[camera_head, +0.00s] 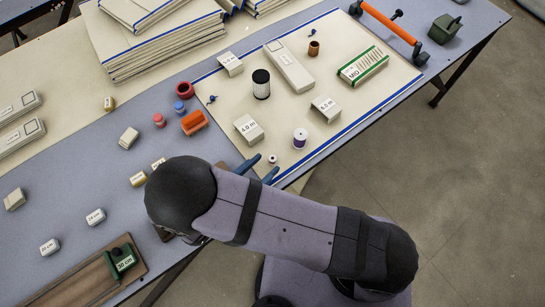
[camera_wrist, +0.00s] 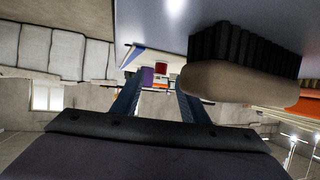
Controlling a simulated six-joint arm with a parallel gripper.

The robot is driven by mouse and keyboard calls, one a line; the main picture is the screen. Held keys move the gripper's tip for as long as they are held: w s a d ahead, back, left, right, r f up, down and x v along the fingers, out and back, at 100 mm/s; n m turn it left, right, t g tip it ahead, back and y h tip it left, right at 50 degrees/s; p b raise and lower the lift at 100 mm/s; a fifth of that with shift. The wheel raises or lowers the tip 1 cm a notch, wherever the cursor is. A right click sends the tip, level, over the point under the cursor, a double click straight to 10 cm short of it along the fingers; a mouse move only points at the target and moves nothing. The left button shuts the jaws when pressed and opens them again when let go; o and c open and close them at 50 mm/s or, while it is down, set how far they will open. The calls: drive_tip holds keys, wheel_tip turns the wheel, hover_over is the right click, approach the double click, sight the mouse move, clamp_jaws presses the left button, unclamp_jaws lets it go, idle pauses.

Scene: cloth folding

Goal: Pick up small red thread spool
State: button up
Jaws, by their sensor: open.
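A small spool (camera_head: 272,159) with a pale top stands on the cream cloth near its front corner, just ahead of my fingertips. In the wrist view, a small red spool (camera_wrist: 161,69) shows ahead between the fingers, with a purple spool (camera_wrist: 148,75) to its left. Another small red spool (camera_head: 159,120) stands on the table further left, beside a blue one (camera_head: 179,107). My gripper (camera_head: 261,169) is open, its two blue fingers low at the cloth's front edge. Nothing is held.
The blue-edged cream cloth (camera_head: 318,70) carries labelled blocks (camera_head: 249,129), a black-and-white cylinder (camera_head: 261,84) and a green-edged box (camera_head: 362,67). An orange block (camera_head: 194,122) and a red ring (camera_head: 184,89) lie left of the cloth. The table's front edge is close to my arm.

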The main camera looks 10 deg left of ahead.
sight(274, 157)
drive_tip(key=shift+x, duration=1.65)
drive_tip(key=shift+s, duration=0.1)
clamp_jaws()
drive_tip(key=shift+r, duration=0.15)
wheel_tip(274, 157, up, 10)
